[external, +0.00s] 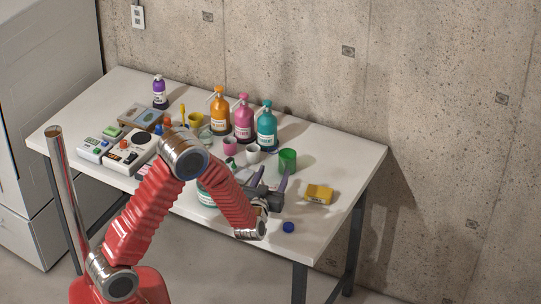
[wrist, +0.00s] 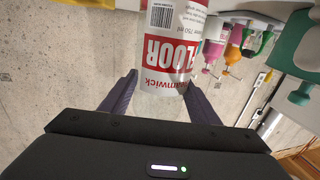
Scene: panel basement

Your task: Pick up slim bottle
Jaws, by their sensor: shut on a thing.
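In the wrist view, the slim bottle (wrist: 165,45), clear with a red and white FLOOR label, stands between my two dark fingers. Its lettering is upside down in that picture, as are the other bottles, and its top is out of frame. My gripper (wrist: 158,88) is shut on the bottle near one end, with a finger along each side. In the external view, my gripper (external: 271,180) is over the front right part of the table. I cannot make out the held bottle clearly there.
On the white table (external: 340,150) stand orange (external: 219,112), pink (external: 243,119) and teal (external: 267,127) pump bottles. A green cup (external: 288,160), yellow box (external: 318,194) and blue cap (external: 288,227) are near my gripper. Devices crowd the left; the far right corner is clear.

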